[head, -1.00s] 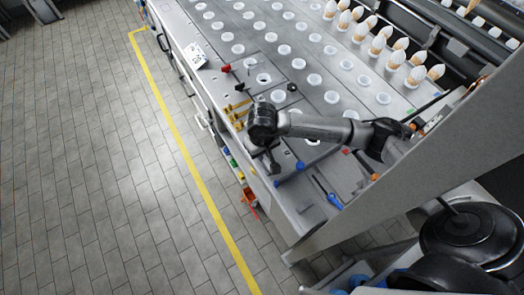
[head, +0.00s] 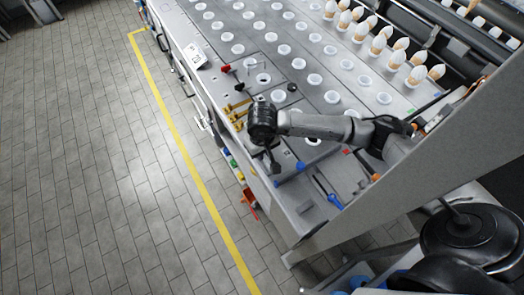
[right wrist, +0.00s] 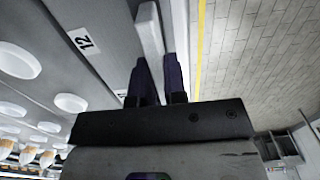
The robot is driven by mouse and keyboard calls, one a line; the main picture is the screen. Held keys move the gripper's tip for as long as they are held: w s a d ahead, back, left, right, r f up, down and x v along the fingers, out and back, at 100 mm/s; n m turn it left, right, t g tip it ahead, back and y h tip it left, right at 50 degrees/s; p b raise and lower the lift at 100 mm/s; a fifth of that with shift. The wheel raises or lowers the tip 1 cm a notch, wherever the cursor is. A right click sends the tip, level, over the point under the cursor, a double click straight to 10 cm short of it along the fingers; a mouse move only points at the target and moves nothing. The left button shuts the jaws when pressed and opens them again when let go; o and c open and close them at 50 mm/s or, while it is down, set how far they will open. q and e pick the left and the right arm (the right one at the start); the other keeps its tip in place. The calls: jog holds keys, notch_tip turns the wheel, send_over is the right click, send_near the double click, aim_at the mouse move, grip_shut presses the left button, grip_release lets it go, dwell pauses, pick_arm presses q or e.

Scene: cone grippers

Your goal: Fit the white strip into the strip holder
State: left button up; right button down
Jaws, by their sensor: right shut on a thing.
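My right gripper (head: 274,166) is over the near edge of the grey machine table in the head view. In the right wrist view its two dark fingers (right wrist: 157,62) are shut on the white strip (right wrist: 150,30). The strip runs away from the fingers toward the top of that view, along the table's edge. In the head view I cannot make out the strip. I cannot tell the strip holder apart from the table's edge. My left gripper is not in view.
The grey table (head: 330,135) carries rows of white cups, with cone-like items (head: 395,60) at the back. Small tools, including a blue-handled screwdriver (head: 328,192), lie near the gripper. A label "12" (right wrist: 83,41) shows beside the strip. Floor left of the yellow line (head: 185,145) is clear.

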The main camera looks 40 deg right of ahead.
dwell(0.5)
jog(key=shift+b, duration=0.3)
dwell(0.4)
jog(key=shift+b, duration=0.4)
dwell(0.5)
jog(key=shift+f, duration=0.1)
dwell(0.4)
jog(key=shift+f+b, duration=0.5)
jog(key=shift+b, duration=0.05)
jog(key=shift+f, duration=0.2)
jog(key=c, duration=1.1)
grip_release()
